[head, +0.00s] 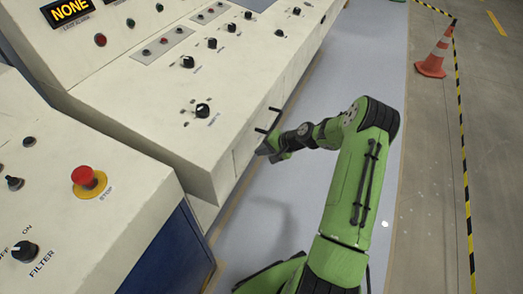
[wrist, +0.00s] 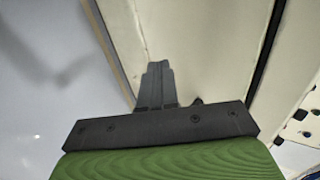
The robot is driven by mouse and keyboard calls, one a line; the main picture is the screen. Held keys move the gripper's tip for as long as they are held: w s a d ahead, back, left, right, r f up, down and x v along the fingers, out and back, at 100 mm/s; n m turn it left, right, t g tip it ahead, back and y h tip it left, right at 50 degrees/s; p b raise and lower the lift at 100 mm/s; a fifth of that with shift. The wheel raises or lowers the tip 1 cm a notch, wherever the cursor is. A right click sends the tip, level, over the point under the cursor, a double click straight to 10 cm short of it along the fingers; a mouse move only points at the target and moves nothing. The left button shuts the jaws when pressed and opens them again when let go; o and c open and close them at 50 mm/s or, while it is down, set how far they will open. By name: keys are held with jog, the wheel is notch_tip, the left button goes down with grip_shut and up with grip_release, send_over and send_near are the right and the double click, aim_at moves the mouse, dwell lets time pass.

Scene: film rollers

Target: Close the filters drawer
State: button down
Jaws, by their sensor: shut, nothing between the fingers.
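A cream drawer front (head: 243,152) is on the long side of the console, facing the floor strip, with a black handle (head: 273,111). No label shows on it, so I cannot tell for sure that it is the filters drawer, nor how far out it stands. My gripper (head: 266,149) is at this front, just below the handle. In the wrist view my gripper (wrist: 158,68) has its fingers together and empty, pointing at a cream panel (wrist: 200,45). I cannot tell whether the tips touch it. A dark gap (wrist: 265,55) runs along the panel's right side.
The cream control console (head: 150,115) with knobs fills the left. A nearer console has a red stop button (head: 85,176) and a FILTER knob (head: 25,251). The grey floor strip (head: 300,200) is clear beside my arm. An orange cone (head: 436,55) stands back right.

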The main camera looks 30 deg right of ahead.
jog(key=p+v, duration=0.2)
jog(key=v, duration=0.8)
jog(key=shift+s+d+p, duration=0.25)
jog(key=shift+p, duration=0.15)
